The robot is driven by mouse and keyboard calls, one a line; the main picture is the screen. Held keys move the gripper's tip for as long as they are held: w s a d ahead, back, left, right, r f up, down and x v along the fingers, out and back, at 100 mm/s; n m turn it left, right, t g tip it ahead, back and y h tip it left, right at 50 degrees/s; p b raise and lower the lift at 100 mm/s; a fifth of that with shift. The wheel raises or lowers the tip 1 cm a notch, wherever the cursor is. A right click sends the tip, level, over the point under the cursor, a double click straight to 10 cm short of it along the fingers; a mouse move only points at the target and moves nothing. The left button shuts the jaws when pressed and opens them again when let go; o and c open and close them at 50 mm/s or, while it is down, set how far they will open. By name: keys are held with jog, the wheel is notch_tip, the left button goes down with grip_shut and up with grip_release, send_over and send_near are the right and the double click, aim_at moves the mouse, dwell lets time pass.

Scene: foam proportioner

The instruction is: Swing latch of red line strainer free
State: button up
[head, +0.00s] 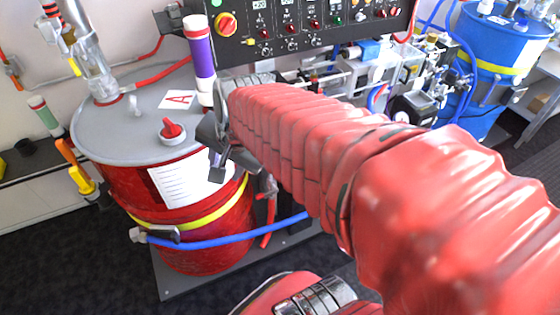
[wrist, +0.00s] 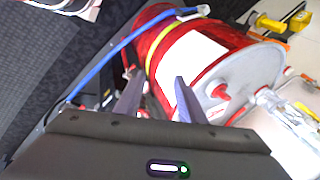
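My gripper (head: 228,166) hangs in front of the right side of the red drum (head: 205,235), which has a grey lid and a white label. In the wrist view my gripper (wrist: 159,78) has its two dark fingers apart, with nothing seen between them but the drum behind. A small grey metal fitting (head: 268,186) with a red hose below it shows just right of the drum, partly hidden by my arm. I cannot tell whether it is the red line strainer. No latch can be made out clearly.
A blue hose (head: 225,241) crosses the drum's front near a yellow band. A control panel (head: 300,25) stands behind, with pumps and tubing to its right. A blue drum (head: 500,45) stands at the far right.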

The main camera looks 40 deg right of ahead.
jog(key=w+d+f+m, duration=0.1)
jog(key=d+f+m, duration=0.3)
jog(key=d+m, duration=0.3)
jog(key=w+d+f+m, duration=0.1)
jog(key=d+f+m, duration=0.3)
jog(key=d+m, duration=0.4)
jog(key=w+d+f+m+g+h, duration=0.1)
jog(key=d+f+m, duration=0.3)
jog(key=d+m, duration=0.4)
jog(key=m, duration=0.3)
jog(key=shift+d+f, duration=0.2)
jog(key=shift+f, duration=0.2)
jog(key=shift+f, duration=0.15)
jog(key=shift+x, duration=6.8)
jog(key=shift+w, duration=0.1)
grip_shut()
